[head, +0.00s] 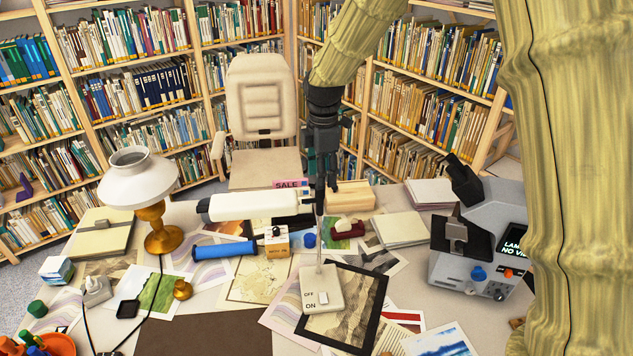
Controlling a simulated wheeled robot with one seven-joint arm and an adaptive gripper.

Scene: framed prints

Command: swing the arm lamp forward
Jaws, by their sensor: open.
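The arm lamp stands on the desk, with a white base (322,292) carrying an OFF/ON switch. A thin upright post (319,245) rises from the base. Its long white lamp head (255,205) points to the left from near the top of the post. My gripper (324,182) hangs pointing down, open, at the upper end of the post, close to the right end of the lamp head. The dark fingers overlap the post in this view, so I cannot tell whether they touch the lamp.
A brass lamp with a white shade (140,180) stands at left. A blue roll (226,248) and a small wooden box (276,240) lie under the lamp head. A grey microscope-like device (480,240) stands at right. Prints cover the desk (200,322); a chair (262,110) is behind.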

